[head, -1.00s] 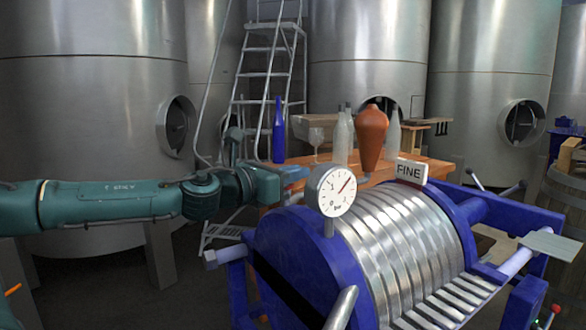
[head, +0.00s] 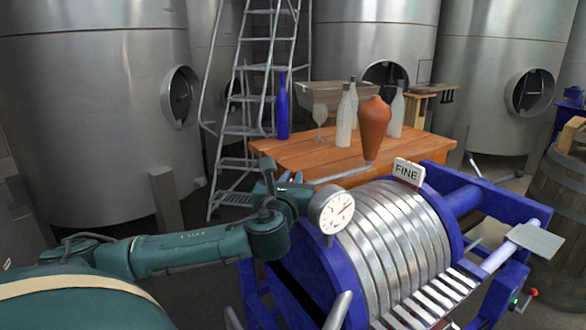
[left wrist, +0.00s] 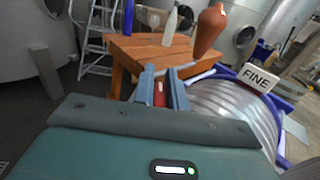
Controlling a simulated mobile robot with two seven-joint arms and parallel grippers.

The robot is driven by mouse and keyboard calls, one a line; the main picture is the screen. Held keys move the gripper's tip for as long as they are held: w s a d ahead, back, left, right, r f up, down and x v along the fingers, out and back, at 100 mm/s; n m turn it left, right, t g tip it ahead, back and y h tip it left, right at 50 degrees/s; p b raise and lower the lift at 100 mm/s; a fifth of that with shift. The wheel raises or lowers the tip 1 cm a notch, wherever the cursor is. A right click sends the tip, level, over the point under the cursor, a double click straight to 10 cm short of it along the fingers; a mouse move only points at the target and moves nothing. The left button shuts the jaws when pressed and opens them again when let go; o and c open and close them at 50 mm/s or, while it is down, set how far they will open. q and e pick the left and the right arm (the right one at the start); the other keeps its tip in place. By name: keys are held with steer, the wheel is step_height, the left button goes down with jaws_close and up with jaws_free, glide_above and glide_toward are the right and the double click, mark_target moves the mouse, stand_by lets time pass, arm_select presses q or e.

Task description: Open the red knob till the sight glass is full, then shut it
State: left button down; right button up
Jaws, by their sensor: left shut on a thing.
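My left gripper (head: 303,187) is at the far left side of the blue-framed filter (head: 300,255), just behind the round white gauge (head: 336,212). In the left wrist view its two grey-blue fingers (left wrist: 160,92) are shut on a small red part, which looks like the red knob (left wrist: 158,94); only a sliver of it shows between them. In the head view the gripper and gauge hide the knob. A pale metal pipe (head: 345,174) runs right from beside the fingertips. I cannot make out the sight glass or its level. My right gripper is not in view.
A wooden table (head: 315,156) behind holds a brown jug (head: 373,128), a blue bottle (head: 283,108), pale bottles and a glass. A FINE sign (head: 408,172) stands on the filter. A ladder (head: 262,90) and steel tanks stand behind; a barrel (head: 556,200) is at right.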

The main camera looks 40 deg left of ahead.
arm_select(q)
steer(key=shift+n+g+y+p, duration=0.4)
steer(key=shift+n+y, duration=0.1)
steer(key=shift+y, duration=0.2)
steer(key=shift+r, duration=0.1)
steer(key=c, duration=1.4)
jaws_free()
steer(key=shift+c, duration=0.2)
step_height(320, 180, up, 10)
steer(key=shift+f+p, duration=0.1)
steer(key=shift+p, duration=0.3)
